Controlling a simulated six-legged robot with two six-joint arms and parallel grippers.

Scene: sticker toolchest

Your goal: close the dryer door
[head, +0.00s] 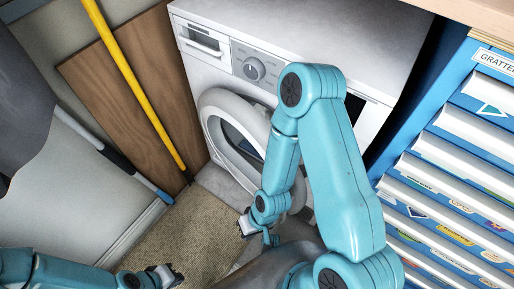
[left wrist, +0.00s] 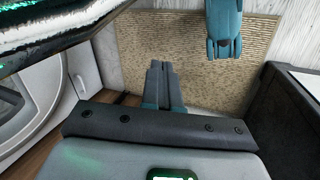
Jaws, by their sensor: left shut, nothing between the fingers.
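The white dryer (head: 205,75) stands at the back centre in the head view. Its round white door (head: 217,108) with dark glass is on the front, partly hidden by my right arm. How far the door stands off the front is hard to tell. A curved white and grey ring, seemingly part of the dryer, shows at the left wrist view's left edge (left wrist: 52,85). My left gripper (head: 170,277) is shut and empty, low over the floor, apart from the door. Its closed fingers show in the left wrist view (left wrist: 160,80). My right gripper (head: 250,226) is just below the door's lower part; its fingers are unclear.
A blue tool chest (head: 415,140) with several drawers stands right of the dryer. A brown board (head: 110,95) and a yellow pole (head: 135,80) lean at the left. A tan mat (head: 190,225) covers the floor in front. A wooden surface juts in at the top right.

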